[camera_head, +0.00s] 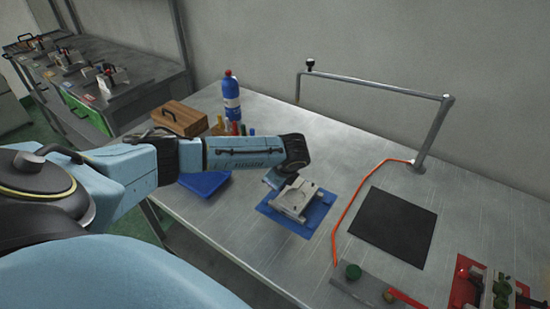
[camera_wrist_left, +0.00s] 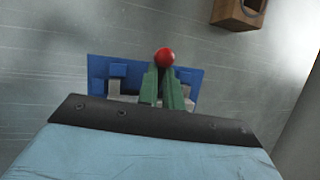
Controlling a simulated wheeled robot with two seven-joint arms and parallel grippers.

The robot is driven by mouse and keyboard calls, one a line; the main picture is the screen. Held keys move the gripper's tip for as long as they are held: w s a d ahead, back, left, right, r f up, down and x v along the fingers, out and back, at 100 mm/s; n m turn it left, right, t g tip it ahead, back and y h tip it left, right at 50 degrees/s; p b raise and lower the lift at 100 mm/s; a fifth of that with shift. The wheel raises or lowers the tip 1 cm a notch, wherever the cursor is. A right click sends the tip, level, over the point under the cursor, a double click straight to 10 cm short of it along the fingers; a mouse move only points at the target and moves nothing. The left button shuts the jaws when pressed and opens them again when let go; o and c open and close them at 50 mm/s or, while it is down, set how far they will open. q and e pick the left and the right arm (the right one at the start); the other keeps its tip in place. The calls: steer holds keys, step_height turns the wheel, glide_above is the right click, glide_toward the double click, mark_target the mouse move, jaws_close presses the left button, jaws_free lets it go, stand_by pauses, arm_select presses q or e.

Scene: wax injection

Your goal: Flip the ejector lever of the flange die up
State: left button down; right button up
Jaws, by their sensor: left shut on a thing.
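The flange die (camera_head: 300,201) is a pale grey metal block on a blue plate (camera_head: 318,222) near the middle of the table. In the left wrist view, parts of the die (camera_wrist_left: 122,86) and the blue plate (camera_wrist_left: 191,77) show behind the fingers. My left gripper (camera_head: 275,180) reaches the die's left side from above. Its green fingers (camera_wrist_left: 162,78) are closed together at the ejector lever's red ball knob (camera_wrist_left: 165,57), which shows at the fingertips. The lever's shaft is hidden by the fingers. My right gripper is in neither view.
Behind my left arm stand a blue bottle (camera_head: 231,98), a wooden box (camera_head: 179,118) and several small coloured items. A blue tray (camera_head: 205,184) lies partly under the arm. To the right are an orange cord (camera_head: 352,203), a black mat (camera_head: 394,228) and a metal post (camera_head: 434,133).

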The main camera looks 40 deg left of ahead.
arm_select(q)
steer(key=shift+w+r+y, duration=0.1)
steer(key=shift+r+y, duration=0.1)
steer(key=shift+y, duration=0.3)
steer(key=c, duration=1.4)
jaws_free()
steer(key=p+v, duration=0.1)
steer(key=v, duration=1.2)
steer(key=shift+r+p, duration=0.2)
steer(key=shift+p, duration=0.2)
